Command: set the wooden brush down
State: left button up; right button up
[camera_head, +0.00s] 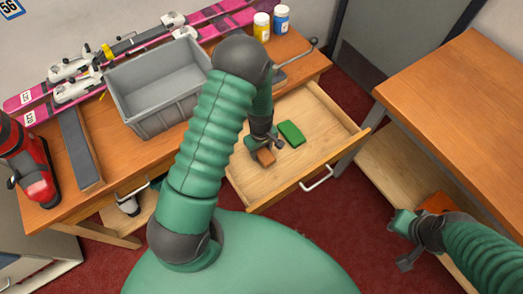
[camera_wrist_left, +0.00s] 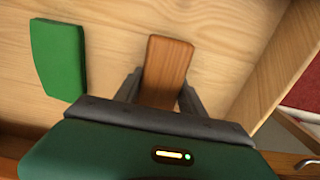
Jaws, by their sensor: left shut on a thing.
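The wooden brush is a small brown block (camera_wrist_left: 168,68), and it shows in the head view inside the open drawer (camera_head: 266,157). My left gripper (camera_head: 262,150) points down into the drawer and is shut on the brush, with one finger on each side of it in the left wrist view. The brush is over the drawer's pale wooden floor; whether it touches the floor I cannot tell. My right gripper (camera_head: 404,243) is at the lower right, away from the drawer, and its finger gap is unclear.
A green block (camera_head: 291,132) lies in the drawer (camera_head: 325,118) just right of the brush. Another wooden table (camera_head: 465,95) stands at right.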

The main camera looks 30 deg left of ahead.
pick_arm(q)
jog(key=o, duration=0.7)
jog(key=shift+a+f, duration=0.1)
jog(key=shift+f, duration=0.1)
jog(key=o, duration=0.5)
jog(key=shift+a, duration=0.1)
